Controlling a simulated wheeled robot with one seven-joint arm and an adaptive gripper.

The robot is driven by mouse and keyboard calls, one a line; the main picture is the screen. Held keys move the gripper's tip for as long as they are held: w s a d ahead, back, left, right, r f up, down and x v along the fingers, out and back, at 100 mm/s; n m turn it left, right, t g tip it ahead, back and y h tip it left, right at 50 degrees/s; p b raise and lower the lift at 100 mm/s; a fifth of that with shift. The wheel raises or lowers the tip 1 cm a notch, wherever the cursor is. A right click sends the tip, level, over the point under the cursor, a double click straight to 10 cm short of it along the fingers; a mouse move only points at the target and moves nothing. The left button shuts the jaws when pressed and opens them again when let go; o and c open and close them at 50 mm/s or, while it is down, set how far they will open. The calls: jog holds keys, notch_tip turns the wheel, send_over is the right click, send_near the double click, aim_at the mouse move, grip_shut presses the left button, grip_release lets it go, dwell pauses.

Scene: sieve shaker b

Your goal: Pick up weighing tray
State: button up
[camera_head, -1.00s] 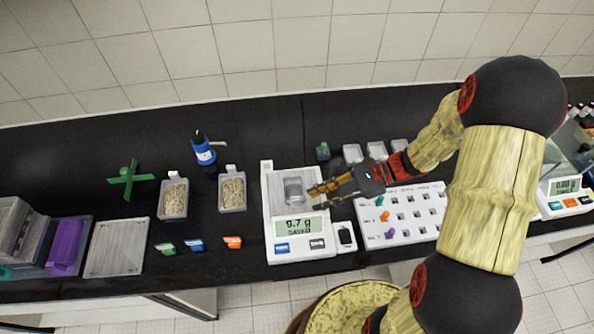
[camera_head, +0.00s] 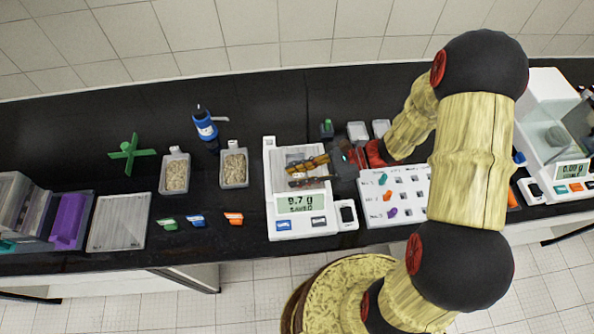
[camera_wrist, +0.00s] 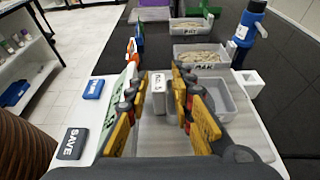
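The weighing tray, a small grey tray (camera_head: 297,155), sits on the pan of the white balance (camera_head: 285,209), partly hidden by my fingers in the head view. In the wrist view the tray (camera_wrist: 224,92) shows mostly right of and behind the right finger, with a pale labelled tab (camera_wrist: 158,92) between the fingers. My gripper (camera_head: 292,176) is open over the balance pan, one finger on each side of the tab. In the wrist view my gripper (camera_wrist: 155,70) shows clear gaps to the tab. The balance display reads about 9.7 g.
Two filled containers (camera_head: 175,173) (camera_head: 234,167) and a blue bottle (camera_head: 205,128) stand left of the balance. A white holed rack (camera_head: 410,205) is close on the right, with small grey trays (camera_head: 357,131) behind. A second balance (camera_head: 565,185) stands far right.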

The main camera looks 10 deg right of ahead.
grip_shut()
jog(key=shift+r, duration=0.15)
jog(key=shift+r, duration=0.2)
jog(key=r+p, duration=0.1)
jog(key=r, duration=0.2)
jog(key=shift+s+r, duration=0.1)
jog(key=shift+s, duration=0.1)
jog(key=s+r+p, duration=0.2)
jog(key=s+r, duration=0.7)
jog(key=s, duration=0.4)
jog(key=shift+s+d, duration=0.2)
jog(key=shift+s, duration=0.15)
